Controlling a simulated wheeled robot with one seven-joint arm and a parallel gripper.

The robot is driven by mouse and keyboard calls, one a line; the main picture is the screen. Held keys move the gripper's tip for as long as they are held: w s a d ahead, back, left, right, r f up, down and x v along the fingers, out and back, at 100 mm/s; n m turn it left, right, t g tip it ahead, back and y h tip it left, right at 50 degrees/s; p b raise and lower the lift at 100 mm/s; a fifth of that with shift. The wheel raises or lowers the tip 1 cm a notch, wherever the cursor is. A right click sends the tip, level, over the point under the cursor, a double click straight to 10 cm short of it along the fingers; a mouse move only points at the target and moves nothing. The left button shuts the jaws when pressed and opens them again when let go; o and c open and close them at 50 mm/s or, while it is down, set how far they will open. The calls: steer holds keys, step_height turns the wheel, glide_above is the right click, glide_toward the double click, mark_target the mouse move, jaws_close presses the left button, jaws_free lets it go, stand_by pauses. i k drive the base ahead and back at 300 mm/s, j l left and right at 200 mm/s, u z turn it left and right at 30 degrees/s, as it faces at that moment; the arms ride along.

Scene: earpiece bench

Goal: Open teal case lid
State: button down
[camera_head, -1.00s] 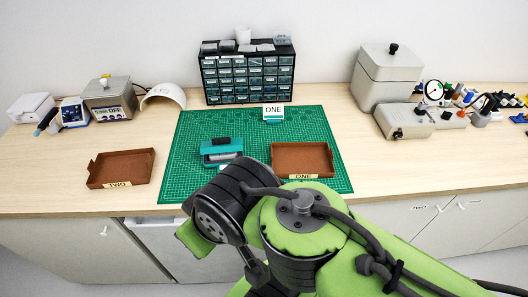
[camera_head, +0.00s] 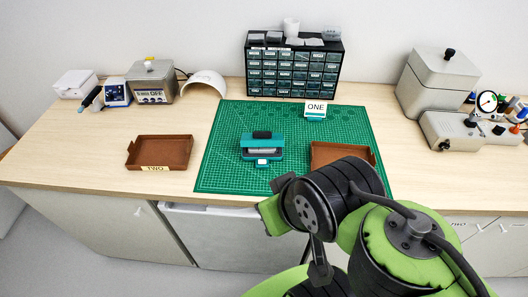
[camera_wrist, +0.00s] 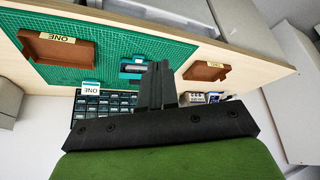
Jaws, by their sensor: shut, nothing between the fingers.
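The teal case (camera_head: 262,152) sits on the green cutting mat (camera_head: 225,180), left of the mat's middle in the head view. It has a dark handle or block on top and a grey band along its front, with a small white and teal tag just in front. Whether its lid is raised is hard to tell. In the wrist view the case (camera_wrist: 132,68) lies beyond my fingers, partly hidden by them. My gripper (camera_wrist: 158,68) is shut and empty, apart from the case. In the head view my arm hides the fingers.
A brown tray marked TWO (camera_head: 160,153) stands left of the mat. Another brown tray (camera_head: 343,152) on the mat is partly covered by my arm. A drawer cabinet (camera_head: 294,68) and a ONE sign (camera_head: 316,110) stand behind. Mat around the case is clear.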

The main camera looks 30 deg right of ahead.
mark_target(258, 139)
steer(key=i+j+z, duration=0.15)
steer(key=j, duration=0.3)
steer(key=i+j+z, duration=0.15)
steer(key=j, duration=0.35)
steer(key=i+j+z, duration=0.2)
steer(key=j, duration=0.3)
steer(key=k, duration=0.1)
